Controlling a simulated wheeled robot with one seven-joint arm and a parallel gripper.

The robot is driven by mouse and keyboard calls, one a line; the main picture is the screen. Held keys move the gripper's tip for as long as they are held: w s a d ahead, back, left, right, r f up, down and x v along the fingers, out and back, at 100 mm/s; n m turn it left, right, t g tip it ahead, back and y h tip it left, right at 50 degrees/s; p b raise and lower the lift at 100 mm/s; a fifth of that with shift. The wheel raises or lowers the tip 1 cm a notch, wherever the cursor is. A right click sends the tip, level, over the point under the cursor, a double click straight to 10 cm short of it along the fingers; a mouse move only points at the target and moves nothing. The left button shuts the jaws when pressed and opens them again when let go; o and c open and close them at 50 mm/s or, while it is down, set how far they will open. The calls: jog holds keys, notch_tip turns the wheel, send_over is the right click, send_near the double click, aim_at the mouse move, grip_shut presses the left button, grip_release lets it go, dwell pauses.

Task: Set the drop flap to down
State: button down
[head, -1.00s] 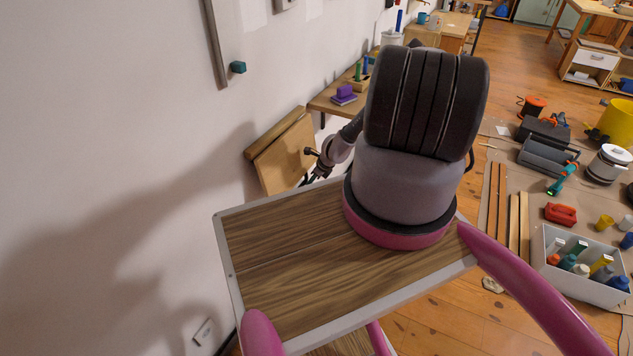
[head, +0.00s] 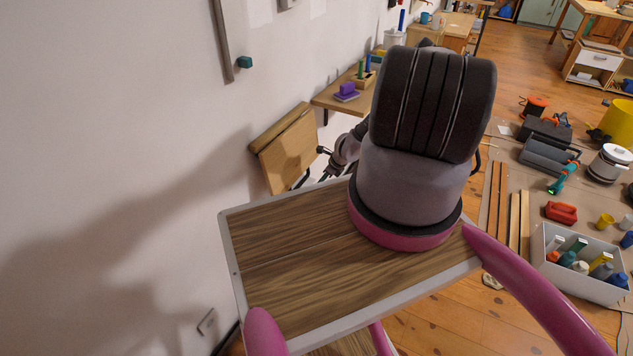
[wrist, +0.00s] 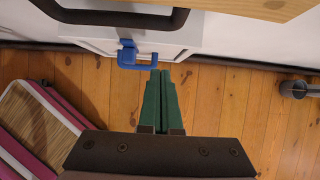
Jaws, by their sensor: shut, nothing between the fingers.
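The drop flap (head: 288,156) is a pale wooden panel below a narrow wooden ledge on the wall in the head view. It slopes steeply down from the ledge; its lower right part is hidden behind my arm. My gripper's green fingers (wrist: 167,75) are shut together with nothing between them in the wrist view. In the head view my gripper is dark, small and mostly hidden by my arm, close to the flap's right side. A wooden board edge (wrist: 245,8) shows at the top of the wrist view, beyond the fingertips; I cannot tell whether it is the flap.
A blue clamp-like piece (wrist: 135,56) on a white surface lies just past the fingertips. A grey cylinder (wrist: 295,88) is at the right. A shelf with a purple block (head: 347,90) is beyond the flap. A white crate of bottles (head: 560,282) stands on the right.

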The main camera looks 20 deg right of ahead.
jog(key=s+d+r, duration=0.4)
jog(key=s+r, duration=0.1)
jog(key=r, duration=0.1)
jog(key=w+r+n, duration=0.3)
jog(key=r+n, duration=0.1)
jog(key=r, duration=0.7)
jog(key=w+r+n, duration=0.3)
jog(key=r+n, duration=0.1)
jog(key=r, duration=0.7)
jog(key=s+a+r+n+h, duration=0.1)
jog(key=a+r+n, duration=0.2)
jog(key=r, duration=1)
jog(key=s+a+r+n+h, duration=0.15)
jog(key=a+r+n, duration=0.25)
jog(key=r, duration=0.8)
jog(key=s+a+r+n+t, duration=0.1)
jog(key=s+a+r+n, duration=0.15)
jog(key=s+r, duration=0.45)
jog(key=s+a+r+n, duration=0.2)
jog(key=s+a+r, duration=0.2)
jog(key=r, duration=0.5)
jog(key=s+a+r+n+t, duration=0.1)
jog(key=s+r, duration=0.3)
jog(key=s, duration=0.5)
jog(key=s+a+r+n, duration=0.3)
jog(key=s+a+r, duration=0.1)
jog(key=s, duration=0.5)
jog(key=shift+s+n+t+y, duration=0.15)
jog(key=shift+n+t+y, duration=0.2)
jog(key=shift+t+y, duration=0.1)
